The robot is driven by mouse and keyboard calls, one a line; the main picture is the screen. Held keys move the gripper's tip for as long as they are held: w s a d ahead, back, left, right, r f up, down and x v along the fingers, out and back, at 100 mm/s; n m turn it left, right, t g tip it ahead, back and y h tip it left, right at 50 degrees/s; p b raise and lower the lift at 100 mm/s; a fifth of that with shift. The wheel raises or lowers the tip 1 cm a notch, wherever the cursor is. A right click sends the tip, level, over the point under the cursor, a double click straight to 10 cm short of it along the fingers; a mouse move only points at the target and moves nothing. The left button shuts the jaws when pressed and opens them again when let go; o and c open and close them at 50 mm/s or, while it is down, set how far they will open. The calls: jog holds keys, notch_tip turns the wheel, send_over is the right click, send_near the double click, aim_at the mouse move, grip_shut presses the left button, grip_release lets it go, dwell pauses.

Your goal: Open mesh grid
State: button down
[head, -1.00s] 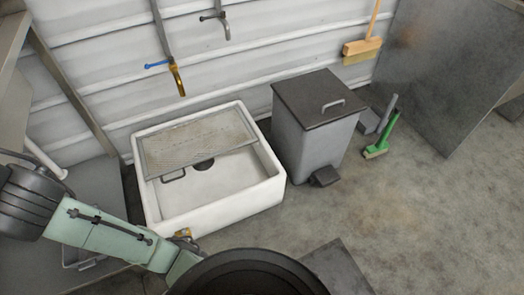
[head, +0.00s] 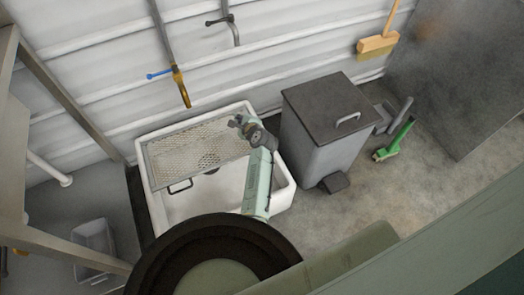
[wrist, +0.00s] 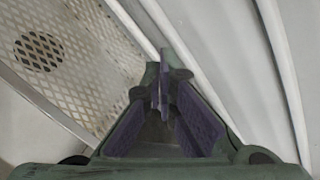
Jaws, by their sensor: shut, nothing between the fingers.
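The mesh grid (head: 195,158) is a grey metal panel with a frame and a small dark handle (head: 180,187) on its front edge. It lies across the back part of the white sink (head: 278,190). The dark drain shows through it. My gripper (head: 238,122) is at the grid's right end, near the sink's back right side; contact cannot be told. In the wrist view the grid (wrist: 85,45) lies to the left of my gripper (wrist: 161,75), whose fingertips are together with nothing between them.
A grey pedal bin (head: 325,130) stands close to the right of the sink. A tap with a blue lever (head: 178,85) hangs on the wall behind the sink. A green brush (head: 393,142) is on the floor at right. A metal table frame (head: 65,95) stands at left.

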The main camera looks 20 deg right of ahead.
jog(key=s+d+f+m+g, duration=0.1)
jog(key=s+d+f+m, duration=0.2)
jog(key=s+f+m, duration=0.45)
jog(key=s+d+f+m+g, duration=0.1)
jog(key=s+d+f+m, duration=0.3)
jog(key=s+f, duration=0.5)
jog(key=b+x, duration=0.9)
jog(key=x, duration=0.2)
jog(key=shift+w+d+r+h, duration=0.15)
jog(key=shift+w+d+h, duration=0.05)
jog(key=shift+w+h, duration=0.1)
jog(key=shift+r+n, duration=0.1)
jog(key=shift+n, duration=0.15)
